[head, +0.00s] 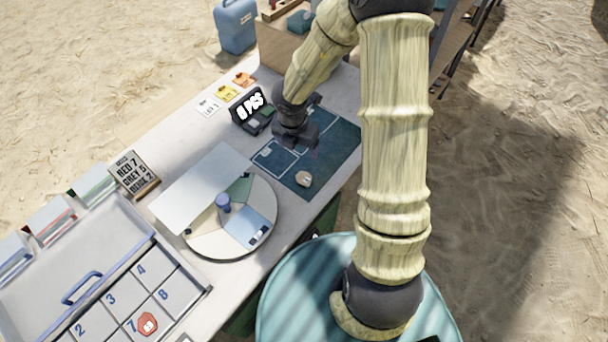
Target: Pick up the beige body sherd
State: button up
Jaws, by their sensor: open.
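A small beige sherd (303,179) lies near the front edge of the dark blue-green mat (338,149) on the table. A pale mark or label shows on its face. My gripper (308,148) is above the mat, a little behind the sherd and apart from it. It is open, and I see nothing between its fingers. Its fingers are dark and small in this view, so its exact height over the mat is hard to tell.
A round divided tray (190,243) with a blue knob stands left of the mat. A numbered compartment tray (110,318) holds a red piece (147,324) in compartment 7. Bare mat surrounds the sherd.

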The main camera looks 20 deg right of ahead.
jog(key=shift+s+a+m, duration=0.1)
jog(key=shift+s+m, duration=0.05)
jog(key=shift+m, duration=0.15)
jog(key=b, duration=0.3)
send_near(304, 178)
jog(key=shift+a+f, duration=0.3)
jog(key=shift+f, duration=0.85)
jog(key=shift+d, duration=0.1)
jog(key=shift+w+d+f+b, duration=0.15)
jog(key=shift+f+b, duration=0.1)
jog(key=shift+f, duration=0.6)
jog(key=shift+w+d+f+b, duration=0.15)
jog(key=shift+f+b, duration=0.15)
jog(key=shift+f, duration=0.55)
jog(key=shift+w+d+f+b, duration=0.15)
jog(key=shift+f+b, duration=0.1)
jog(key=shift+f, duration=0.6)
jog(key=shift+s, duration=0.1)
